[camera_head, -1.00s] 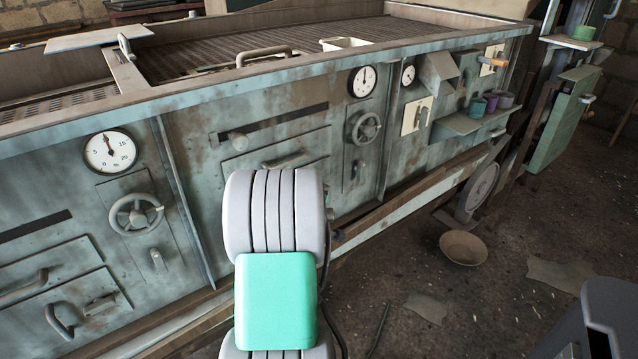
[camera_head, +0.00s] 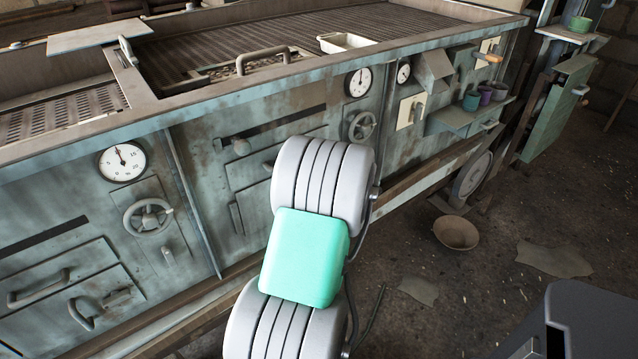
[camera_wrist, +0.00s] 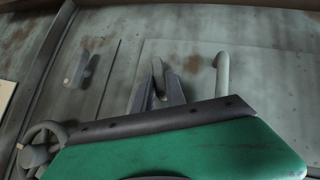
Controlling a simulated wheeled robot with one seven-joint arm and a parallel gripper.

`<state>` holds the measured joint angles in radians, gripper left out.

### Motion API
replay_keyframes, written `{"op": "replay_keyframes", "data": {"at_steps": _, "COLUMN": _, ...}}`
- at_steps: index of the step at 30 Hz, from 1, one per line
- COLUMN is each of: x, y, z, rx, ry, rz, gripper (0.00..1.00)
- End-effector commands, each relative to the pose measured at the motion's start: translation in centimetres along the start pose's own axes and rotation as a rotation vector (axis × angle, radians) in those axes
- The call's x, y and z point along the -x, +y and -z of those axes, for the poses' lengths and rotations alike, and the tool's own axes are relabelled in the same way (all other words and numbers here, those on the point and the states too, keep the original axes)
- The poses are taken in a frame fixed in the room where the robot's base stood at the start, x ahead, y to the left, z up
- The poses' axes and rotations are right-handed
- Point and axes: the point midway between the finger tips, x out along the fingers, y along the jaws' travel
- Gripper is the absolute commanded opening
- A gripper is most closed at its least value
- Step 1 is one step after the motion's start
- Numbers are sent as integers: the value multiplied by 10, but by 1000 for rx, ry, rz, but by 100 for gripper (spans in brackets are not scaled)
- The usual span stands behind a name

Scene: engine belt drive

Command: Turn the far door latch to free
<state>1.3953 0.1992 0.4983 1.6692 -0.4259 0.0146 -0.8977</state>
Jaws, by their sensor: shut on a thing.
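The far door (camera_head: 250,208) is a grey-green panel in the machine's front, partly covered by my arm in the head view. My gripper is hidden behind the arm there. In the wrist view my gripper (camera_wrist: 156,92) has its dark fingers closed around a small grey lever, the far door latch (camera_wrist: 157,68), close against the panel. A pale curved door handle (camera_wrist: 222,72) stands just right of the fingers. The lower part of the latch is hidden by the fingers and my green gripper housing.
A handwheel (camera_wrist: 38,146) and another small lever (camera_wrist: 80,66) are left of the gripper in the wrist view. The near door's handle (camera_head: 80,314) is at lower left. A bowl (camera_head: 456,233) lies on the floor at right; the floor around it is mostly open.

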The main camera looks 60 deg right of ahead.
Motion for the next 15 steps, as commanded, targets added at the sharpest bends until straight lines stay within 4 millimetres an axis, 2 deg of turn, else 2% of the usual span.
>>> {"op": "replay_keyframes", "data": {"at_steps": 15, "x": -1, "y": 6, "z": -1, "rx": -223, "ry": -1, "rz": 222, "gripper": 0}}
